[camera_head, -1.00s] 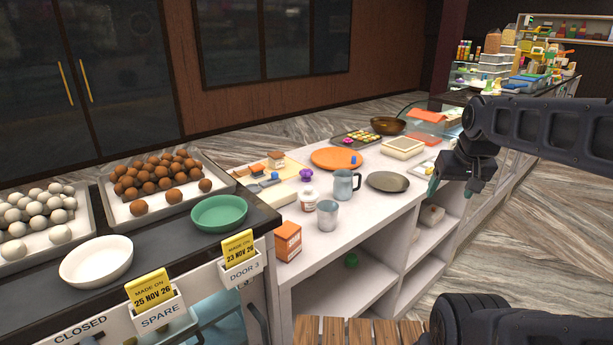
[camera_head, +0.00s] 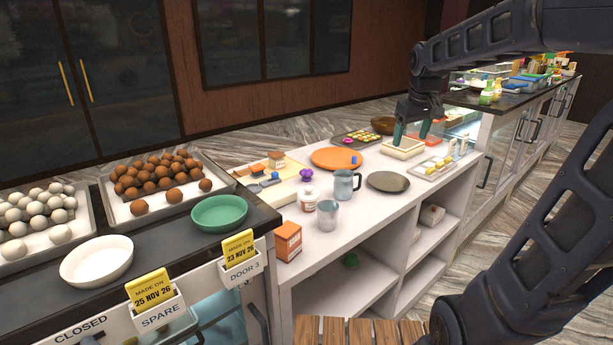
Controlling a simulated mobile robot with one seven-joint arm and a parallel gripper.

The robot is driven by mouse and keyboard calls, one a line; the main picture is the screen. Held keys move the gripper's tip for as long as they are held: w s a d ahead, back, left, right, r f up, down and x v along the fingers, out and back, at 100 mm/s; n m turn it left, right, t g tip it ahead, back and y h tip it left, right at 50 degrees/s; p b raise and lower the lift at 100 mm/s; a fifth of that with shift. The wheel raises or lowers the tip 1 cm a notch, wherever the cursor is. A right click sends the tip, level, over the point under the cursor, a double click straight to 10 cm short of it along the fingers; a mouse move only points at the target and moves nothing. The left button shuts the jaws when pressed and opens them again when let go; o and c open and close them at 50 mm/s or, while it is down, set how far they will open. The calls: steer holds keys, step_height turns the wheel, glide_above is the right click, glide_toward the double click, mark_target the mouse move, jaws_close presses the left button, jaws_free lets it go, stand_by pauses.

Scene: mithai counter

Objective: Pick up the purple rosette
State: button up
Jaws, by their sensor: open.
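The purple rosette (camera_head: 306,174) is a small purple piece on the white counter, right at a small white jar (camera_head: 308,198) with a brownish label. I cannot tell whether it rests on the jar or just behind it. My gripper (camera_head: 411,137) is open and empty, with its greenish fingertips pointing down above the cream box (camera_head: 403,149) at the far right of the counter. It is well to the right of and behind the rosette.
A cutting board (camera_head: 284,190) is at left.

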steer(key=w+a+n+g, duration=0.1)
steer(key=w+a+n, duration=0.1)
steer(key=w+a, duration=0.3)
steer(key=w+a+n, duration=0.1)
steer(key=w+a, duration=0.1)
steer(key=w, duration=0.5)
steer(key=n+g, duration=0.2)
steer(key=n, duration=0.7)
glide_above(306, 169)
steer(key=f, duration=1.9)
steer(key=shift+s+a+f, duration=0.15)
steer(key=shift+s+f, duration=0.05)
steer(key=shift+s, duration=0.1)
step_height(306, 169, down, 5)
steer(key=shift+r, duration=0.1)
steer(key=shift+w+d+f, duration=0.1)
steer(key=shift+d+f, duration=0.05)
steer(key=shift+f, duration=1.3)
steer(key=shift+d+f, duration=0.1)
steer(key=shift+f, duration=1.3)
steer(key=c, duration=1)
